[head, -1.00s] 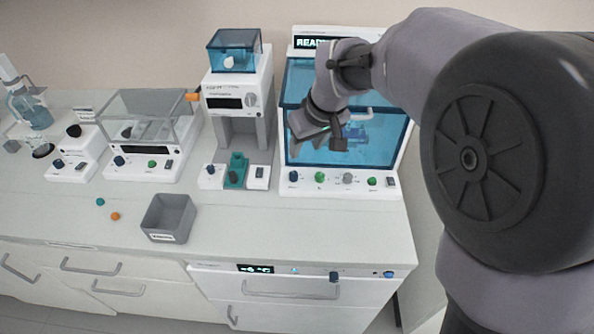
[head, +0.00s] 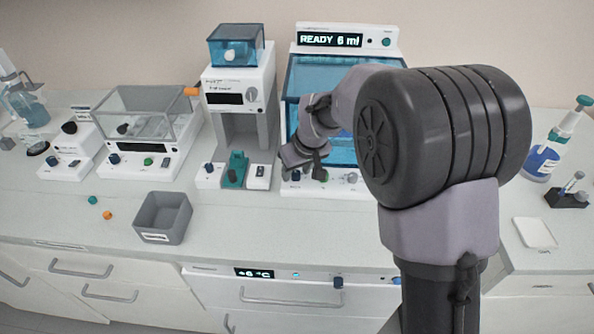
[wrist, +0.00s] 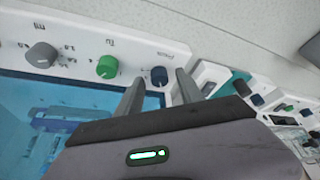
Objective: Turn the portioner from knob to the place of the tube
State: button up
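The portioner (head: 300,60) is the white machine with a blue window and a "READY 6 ml" display. In the wrist view its front panel (wrist: 75,38) has a dark blue knob (wrist: 159,76), which appears to be the from knob, a green knob (wrist: 107,67) and a grey knob (wrist: 40,55). My gripper (wrist: 160,82) is open, one finger on each side of the dark blue knob, with gaps showing. In the head view my gripper (head: 302,169) is at the panel's left end. A blue rack (wrist: 75,122) shows dimly behind the window; I cannot make out the tube.
A capping-like machine with a teal holder (head: 236,170) stands just left of the portioner. A grey bin (head: 163,217) is at the counter's front. A bottle (head: 543,160) and a white pad (head: 535,233) are on the right. The front counter strip is mostly clear.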

grip_shut()
jog(key=shift+d+n+g+y, duration=0.1)
jog(key=shift+n+g+y, duration=0.3)
jog(key=shift+n, duration=1.1)
jog(key=shift+o, duration=0.5)
grip_release()
